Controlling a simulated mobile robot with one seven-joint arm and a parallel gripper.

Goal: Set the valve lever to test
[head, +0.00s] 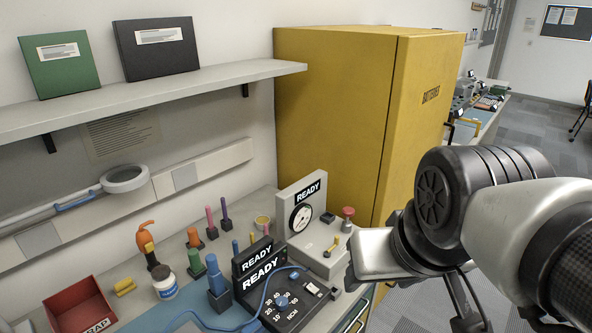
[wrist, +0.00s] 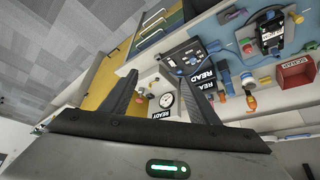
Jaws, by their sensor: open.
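The valve lever (head: 332,247), small and yellow, sits on the front of a grey gauge box (head: 303,208). It slants up to the right, and its position labels are too small to read. The box has a round dial, a READY sign and a red knob (head: 347,217). My gripper (head: 374,256) is right of the box in the head view; its fingertips are hard to make out there. In the wrist view my gripper (wrist: 160,68) is open with nothing between its fingers. The gauge dial (wrist: 166,100) shows between the fingers, beyond them.
A black READY console (head: 278,298) with a dial and blue cable stands just left of the gauge box. A yellow cabinet (head: 340,110) rises behind. Coloured tools, a white jar (head: 164,281) and a red scrap bin (head: 80,308) stand farther left. A shelf (head: 150,92) hangs above.

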